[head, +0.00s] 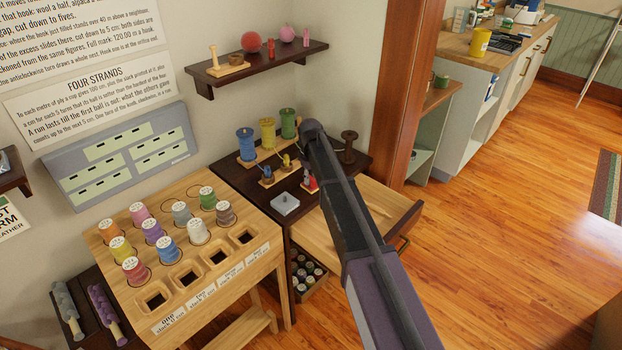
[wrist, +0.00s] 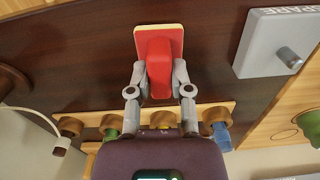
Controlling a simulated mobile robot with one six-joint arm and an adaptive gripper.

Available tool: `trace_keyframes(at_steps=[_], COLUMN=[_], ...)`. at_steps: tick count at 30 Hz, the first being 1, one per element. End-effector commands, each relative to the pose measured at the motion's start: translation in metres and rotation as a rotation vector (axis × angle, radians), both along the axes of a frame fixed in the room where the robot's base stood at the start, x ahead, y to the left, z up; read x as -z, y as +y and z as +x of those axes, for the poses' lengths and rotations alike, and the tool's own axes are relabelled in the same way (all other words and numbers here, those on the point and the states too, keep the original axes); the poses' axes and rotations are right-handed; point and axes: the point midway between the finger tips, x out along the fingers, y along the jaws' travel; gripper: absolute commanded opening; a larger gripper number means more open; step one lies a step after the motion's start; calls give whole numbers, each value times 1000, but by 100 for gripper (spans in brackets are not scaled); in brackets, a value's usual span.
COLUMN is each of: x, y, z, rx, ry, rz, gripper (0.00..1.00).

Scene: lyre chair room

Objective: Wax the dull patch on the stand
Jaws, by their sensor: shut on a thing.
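The stand is a dark wood table (head: 236,176) in the head view. Its dark brown top (wrist: 80,55) fills much of the wrist view. My gripper (wrist: 159,70) is shut on a red block with a pale-edged red base (wrist: 158,45), over the dark top. I cannot tell if the base touches the top. In the head view a red piece (head: 310,184) shows below my arm, and the arm hides most of the gripper. I cannot make out a dull patch in either view.
A grey plate with a knob (wrist: 279,45) lies beside the red block. Large blue (head: 245,145), yellow (head: 268,133) and green (head: 288,124) spools stand behind. A dark spool (head: 348,147) stands right. A pale drawer (head: 345,225) is open in front. A wooden spool rack (head: 180,268) stands left.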

Motion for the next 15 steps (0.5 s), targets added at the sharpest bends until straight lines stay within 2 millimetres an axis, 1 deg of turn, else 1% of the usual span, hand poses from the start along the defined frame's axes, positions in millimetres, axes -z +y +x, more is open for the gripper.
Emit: trace_keyframes(at_steps=[5,15], x=[0,1], y=[4,20], z=[4,18], rx=[0,0], ry=[0,0], rz=[0,0], gripper=[0,0])
